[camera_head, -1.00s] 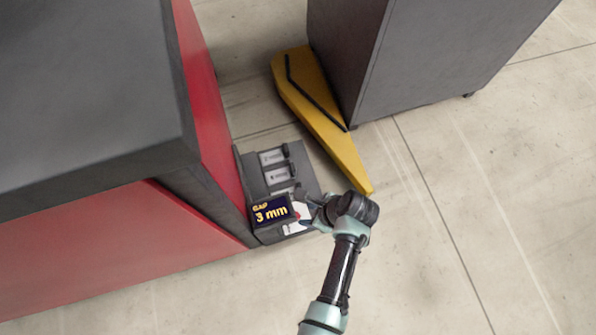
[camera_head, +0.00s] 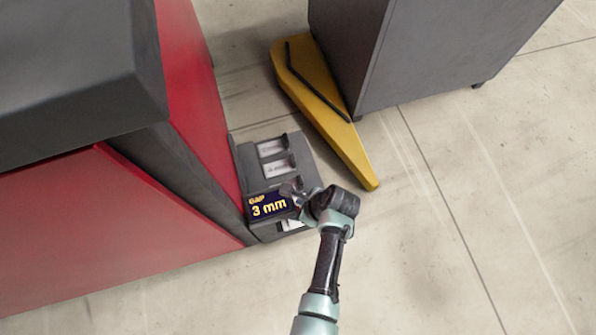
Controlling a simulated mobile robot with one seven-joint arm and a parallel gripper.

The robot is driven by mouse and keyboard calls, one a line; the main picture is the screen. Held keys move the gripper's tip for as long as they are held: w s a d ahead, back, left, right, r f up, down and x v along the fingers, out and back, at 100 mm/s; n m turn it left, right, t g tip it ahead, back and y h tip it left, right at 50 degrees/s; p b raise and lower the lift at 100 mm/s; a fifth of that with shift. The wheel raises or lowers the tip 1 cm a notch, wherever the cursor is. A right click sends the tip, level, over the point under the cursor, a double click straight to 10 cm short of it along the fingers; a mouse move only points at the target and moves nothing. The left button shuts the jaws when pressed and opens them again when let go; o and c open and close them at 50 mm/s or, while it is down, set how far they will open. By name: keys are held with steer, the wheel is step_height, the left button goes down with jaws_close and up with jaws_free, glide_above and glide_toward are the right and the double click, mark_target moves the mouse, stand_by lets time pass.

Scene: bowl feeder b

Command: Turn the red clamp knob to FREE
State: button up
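A dark control panel (camera_head: 250,160) with several light labelled slots stands at the foot of the red-sided machine. Its display (camera_head: 269,206) reads "GAP 3 mm". My gripper (camera_head: 292,194) is at the panel, just right of the display and over its lower part. The wrist and gripper cover that area, so the red clamp knob is hidden now. I cannot tell whether the fingers are open or shut, or whether they touch the knob.
The large red and dark grey machine (camera_head: 190,110) rises left of the panel. A yellow wedge-shaped part (camera_head: 335,130) with a black bar sticks out beside a grey cabinet (camera_head: 420,50) at the upper right. The floor (camera_head: 450,250) at right is clear.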

jaws_close()
steer(key=shift+n, duration=0.3)
steer(key=n, duration=0.1)
steer(key=n+g+p, duration=0.1)
steer(key=n, duration=0.1)
steer(key=shift+w+r+n+g+y, duration=0.1)
steer(key=shift+w+n+g+y, duration=0.1)
steer(key=shift+n+g+y, duration=0.1)
steer(key=n+g, duration=0.1)
steer(key=n, duration=0.3)
steer(key=shift+w+n+g, duration=0.2)
steer(key=shift+n+g, duration=0.1)
steer(key=shift+g, duration=0.1)
steer(key=n, duration=0.2)
steer(key=n+g+h+b, duration=0.1)
steer(key=n, duration=0.1)
steer(key=shift+w+n+g, duration=0.15)
steer(key=shift+n+g, duration=0.15)
steer(key=shift+a+n+g+h+b, duration=0.1)
steer(key=shift+n+g+h+b, duration=0.2)
steer(key=shift+n, duration=0.8)
steer(key=shift+a+n+g+h+b, duration=0.15)
steer(key=shift+n+h, duration=0.25)
steer(key=shift+n, duration=0.7)
steer(key=shift+o, duration=1)
jaws_free()
